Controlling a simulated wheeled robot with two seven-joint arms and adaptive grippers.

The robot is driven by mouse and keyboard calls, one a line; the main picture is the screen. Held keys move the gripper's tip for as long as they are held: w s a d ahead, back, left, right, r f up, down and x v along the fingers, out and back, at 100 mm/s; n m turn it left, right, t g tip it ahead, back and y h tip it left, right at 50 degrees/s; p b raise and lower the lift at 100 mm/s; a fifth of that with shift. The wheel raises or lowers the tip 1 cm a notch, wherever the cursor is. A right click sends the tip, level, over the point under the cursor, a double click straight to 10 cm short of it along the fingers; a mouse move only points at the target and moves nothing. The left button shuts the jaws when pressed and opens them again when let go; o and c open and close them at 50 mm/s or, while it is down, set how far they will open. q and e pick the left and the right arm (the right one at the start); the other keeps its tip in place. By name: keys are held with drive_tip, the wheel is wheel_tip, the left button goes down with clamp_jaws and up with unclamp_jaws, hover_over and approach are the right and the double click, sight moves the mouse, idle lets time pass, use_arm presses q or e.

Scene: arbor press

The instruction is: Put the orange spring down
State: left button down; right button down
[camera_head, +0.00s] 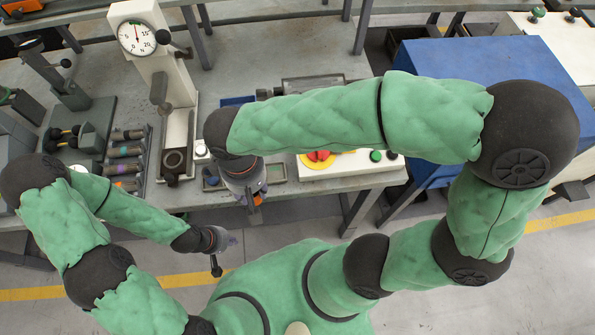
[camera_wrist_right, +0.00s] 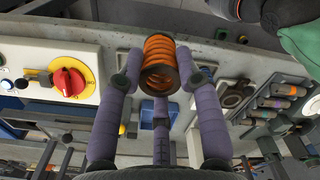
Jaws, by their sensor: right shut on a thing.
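The orange spring (camera_wrist_right: 160,52) is a coil with a dark end ring, held between the purple fingers of my right gripper (camera_wrist_right: 161,76) in the right wrist view. In the head view my right gripper (camera_head: 253,194) hangs over the bench's front edge, with a small orange bit of the spring (camera_head: 257,201) showing between its fingers. My right forearm hides part of the bench there. My left gripper (camera_head: 216,248) is in front of the bench, away from the spring; its fingers are too small and dark to read.
The press with a dial gauge (camera_head: 137,38) stands behind on the bench. A control box with a red-yellow knob (camera_head: 318,158) sits right of my right gripper. A blue-topped cabinet (camera_head: 470,70) stands further right.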

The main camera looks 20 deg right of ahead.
drive_tip(key=w+d+f+b, duration=0.1)
drive_tip(key=w+d+f, duration=0.1)
drive_tip(key=w+f, duration=0.1)
drive_tip(key=w+d+f+b, duration=0.1)
drive_tip(key=w+d+f, duration=0.2)
drive_tip(key=w, duration=0.1)
drive_tip(key=w+d+f+b, duration=0.2)
drive_tip(key=w+d+f, duration=0.1)
drive_tip(key=shift+w+d+f, duration=0.1)
drive_tip(key=shift+w+f, duration=0.1)
drive_tip(key=shift+f, duration=0.1)
drive_tip(key=shift+w+d+f+b, duration=0.15)
drive_tip(key=shift+f+b, duration=0.3)
drive_tip(key=shift+f, duration=1.2)
drive_tip(key=shift+f, duration=0.2)
drive_tip(key=c, duration=0.8)
unclamp_jaws()
drive_tip(key=shift+c, duration=0.2)
